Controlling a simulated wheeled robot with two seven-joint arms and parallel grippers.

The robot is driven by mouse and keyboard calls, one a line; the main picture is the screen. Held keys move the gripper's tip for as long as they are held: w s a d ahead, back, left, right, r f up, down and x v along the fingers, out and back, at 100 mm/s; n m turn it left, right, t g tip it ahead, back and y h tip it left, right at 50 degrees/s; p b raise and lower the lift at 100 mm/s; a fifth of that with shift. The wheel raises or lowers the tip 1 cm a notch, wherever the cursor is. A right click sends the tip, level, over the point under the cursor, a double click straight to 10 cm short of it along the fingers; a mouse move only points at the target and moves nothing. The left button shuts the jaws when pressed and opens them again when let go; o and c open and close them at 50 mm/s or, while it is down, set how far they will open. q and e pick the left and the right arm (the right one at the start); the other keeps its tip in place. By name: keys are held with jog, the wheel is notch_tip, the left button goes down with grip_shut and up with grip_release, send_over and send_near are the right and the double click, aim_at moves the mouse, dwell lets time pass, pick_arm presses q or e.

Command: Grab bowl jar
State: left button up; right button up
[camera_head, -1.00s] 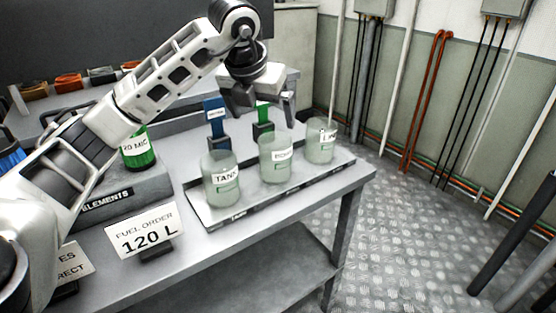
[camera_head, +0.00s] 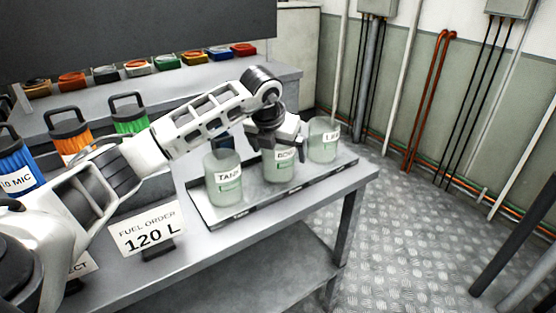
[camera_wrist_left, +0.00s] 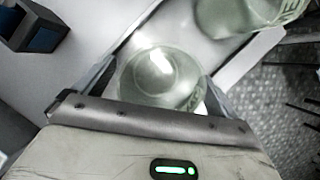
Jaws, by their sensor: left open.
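The bowl jar (camera_head: 279,169) is a pale green glass cylinder with a white label, the middle one of three jars in a row on a tray. My left gripper (camera_head: 284,142) is open, over the top of this jar and partly hiding it. In the left wrist view the round jar (camera_wrist_left: 160,76) lies between the two spread fingers. I cannot tell whether the fingers touch the glass. My right gripper is not in view.
The TANK jar (camera_head: 223,182) stands left of it and another labelled jar (camera_head: 323,144) to the right, both close by. The tray (camera_head: 254,209) has a raised rim. A FUEL ORDER 120 L card (camera_head: 147,229) stands on the bench. Coloured filters (camera_head: 130,117) stand behind.

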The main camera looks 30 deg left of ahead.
pick_arm(q)
jog(key=c, duration=1.2)
